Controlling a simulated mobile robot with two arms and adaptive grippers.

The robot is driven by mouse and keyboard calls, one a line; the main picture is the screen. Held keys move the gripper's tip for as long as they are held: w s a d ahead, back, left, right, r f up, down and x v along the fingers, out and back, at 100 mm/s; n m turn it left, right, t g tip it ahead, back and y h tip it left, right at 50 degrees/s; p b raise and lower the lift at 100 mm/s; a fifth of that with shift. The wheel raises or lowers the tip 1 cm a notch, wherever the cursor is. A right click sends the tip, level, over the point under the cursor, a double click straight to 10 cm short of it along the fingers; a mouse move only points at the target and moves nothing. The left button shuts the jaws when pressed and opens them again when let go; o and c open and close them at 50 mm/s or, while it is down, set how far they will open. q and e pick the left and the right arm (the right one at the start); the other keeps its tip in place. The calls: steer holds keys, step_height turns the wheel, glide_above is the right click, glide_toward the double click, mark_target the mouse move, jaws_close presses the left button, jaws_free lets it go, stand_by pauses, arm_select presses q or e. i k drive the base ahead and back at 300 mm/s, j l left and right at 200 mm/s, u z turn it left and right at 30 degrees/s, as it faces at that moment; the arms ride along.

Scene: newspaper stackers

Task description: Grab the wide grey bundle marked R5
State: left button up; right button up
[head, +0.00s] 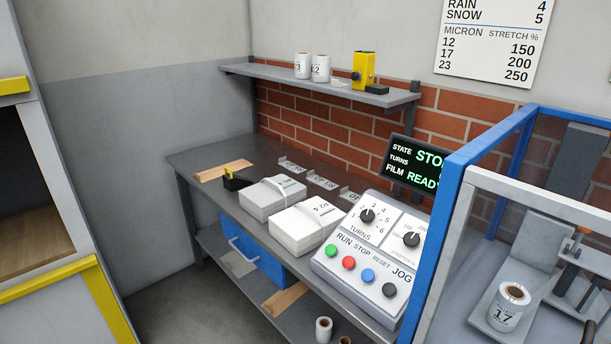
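Two strapped paper bundles lie side by side on the dark workbench in the head view. The left one is a grey bundle (266,204), with a pale strap over its top and a small mark too small to read for certain. The right one is a whiter bundle (296,232), also strapped, with a mark I cannot read clearly. I cannot confirm which one carries R5. Neither of my grippers is in view, and nothing is seen holding the bundles.
A control panel (355,263) with knobs and buttons stands right of the bundles. A black-and-yellow tool (237,177) lies just left of the grey bundle. A blue-framed machine (450,210) blocks the right side. A shelf (345,92) hangs above the bench (215,157).

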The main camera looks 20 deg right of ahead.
mark_target(276, 193)
steer(key=i+z, duration=0.35)
steer(key=i, duration=0.15)
steer(key=i+j+z, duration=0.1)
steer(key=i+z, duration=0.3)
steer(key=i, duration=0.05)
